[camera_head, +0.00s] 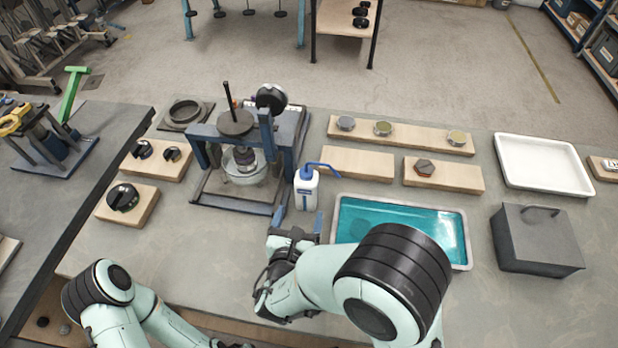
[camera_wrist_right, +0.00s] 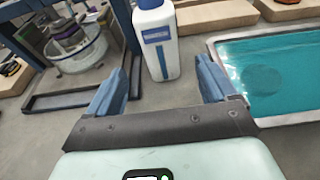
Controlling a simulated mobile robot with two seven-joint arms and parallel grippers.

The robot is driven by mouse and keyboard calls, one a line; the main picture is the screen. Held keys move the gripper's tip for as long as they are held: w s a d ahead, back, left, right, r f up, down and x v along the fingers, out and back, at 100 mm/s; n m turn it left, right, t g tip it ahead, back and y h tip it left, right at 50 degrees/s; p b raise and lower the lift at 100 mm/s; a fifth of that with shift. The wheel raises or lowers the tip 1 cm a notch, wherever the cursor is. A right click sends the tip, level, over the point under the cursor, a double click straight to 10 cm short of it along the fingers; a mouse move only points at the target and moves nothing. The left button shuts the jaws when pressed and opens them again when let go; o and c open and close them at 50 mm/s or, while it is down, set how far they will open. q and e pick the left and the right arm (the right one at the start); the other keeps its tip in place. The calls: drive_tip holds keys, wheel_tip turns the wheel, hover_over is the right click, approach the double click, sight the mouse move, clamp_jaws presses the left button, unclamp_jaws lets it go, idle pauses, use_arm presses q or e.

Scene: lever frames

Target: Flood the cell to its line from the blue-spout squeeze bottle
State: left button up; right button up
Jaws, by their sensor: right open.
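The squeeze bottle (camera_head: 306,190) is white with a blue spout and a blue label, upright on the bench right of the press frame. It also shows in the right wrist view (camera_wrist_right: 155,42), its top cut off. The cell, a clear round dish (camera_head: 246,172), sits inside the blue press frame (camera_head: 265,130); it also shows in the right wrist view (camera_wrist_right: 78,52). Its fill line and liquid level cannot be made out. My right gripper (camera_head: 298,222) is open and empty just in front of the bottle, with the bottle ahead between its fingers (camera_wrist_right: 160,88). My left gripper is out of view.
A tray of teal liquid (camera_head: 467,255) lies close right of the bottle. Wooden blocks (camera_head: 357,163) stand behind it. Bench left of my right gripper is clear.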

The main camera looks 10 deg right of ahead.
sight(304, 191)
drive_tip(key=shift+w+d+f, duration=0.15)
drive_tip(key=shift+w, duration=0.25)
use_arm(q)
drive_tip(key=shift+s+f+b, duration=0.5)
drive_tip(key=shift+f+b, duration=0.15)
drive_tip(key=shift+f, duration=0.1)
use_arm(e)
drive_tip(key=shift+x, duration=4.75)
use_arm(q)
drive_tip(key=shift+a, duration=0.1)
use_arm(e)
drive_tip(key=c, duration=0.7)
drive_tip(key=shift+r+p, duration=0.95)
drive_tip(key=shift+r, duration=0.7)
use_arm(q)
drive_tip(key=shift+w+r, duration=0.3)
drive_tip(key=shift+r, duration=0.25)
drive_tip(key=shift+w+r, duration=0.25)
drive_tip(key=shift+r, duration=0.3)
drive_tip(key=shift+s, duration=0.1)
use_arm(e)
drive_tip(key=shift+f, duration=0.1)
